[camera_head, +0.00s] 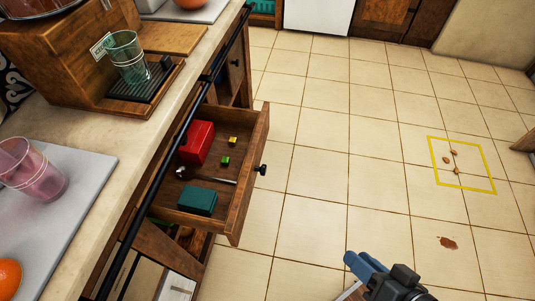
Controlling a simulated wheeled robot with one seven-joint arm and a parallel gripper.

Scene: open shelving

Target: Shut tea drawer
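The wooden drawer (254,143) stands pulled out from under the counter, at the centre left. Its dark round knob (261,169) sits on the front panel, facing right. Inside lie a red box (197,141), a teal box (198,201), a metal spoon-like utensil (208,177) and small yellow (233,140) and green (225,160) cubes. My gripper (362,262), with blue fingers, is at the bottom edge, to the right of and below the drawer in the picture, clear of it. I cannot tell whether the fingers are apart.
A dark rail (160,184) runs along the counter edge above the drawer. The counter holds a wooden dispenser (62,52), a green glass (127,58), a pink glass (35,170) and an orange (8,274). Tiled floor (330,160) right of the drawer is free. A yellow square (463,187) and brown stain (447,243) mark it.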

